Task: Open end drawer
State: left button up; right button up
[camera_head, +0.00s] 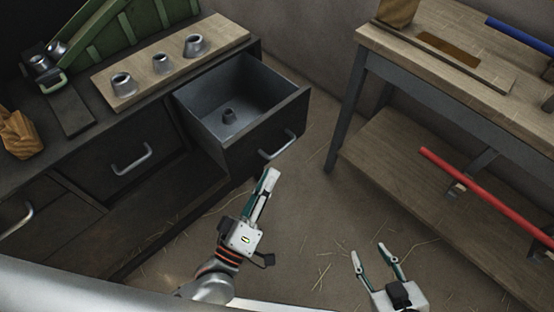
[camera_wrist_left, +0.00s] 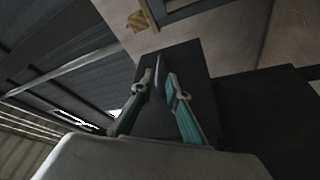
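The end drawer (camera_head: 270,128) at the right end of the dark cabinet is pulled well out, and its inside shows. Its silver handle (camera_head: 278,147) is on the front panel and also shows in the left wrist view (camera_wrist_left: 158,76), between the finger ends. My left gripper (camera_head: 269,174) is just below the handle in the head view, its fingers a little apart. I cannot tell whether it touches the handle. My right gripper (camera_head: 368,250) is open and empty over the floor at the lower right.
Several metal cups stand on a wooden board (camera_head: 144,83) on the cabinet top. A workbench (camera_head: 450,72) with a lower shelf holding a red rod (camera_head: 480,192) is at right. Straw-strewn floor (camera_head: 318,215) lies between.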

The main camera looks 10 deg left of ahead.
pick_arm(q)
jog(key=shift+v, duration=1.2)
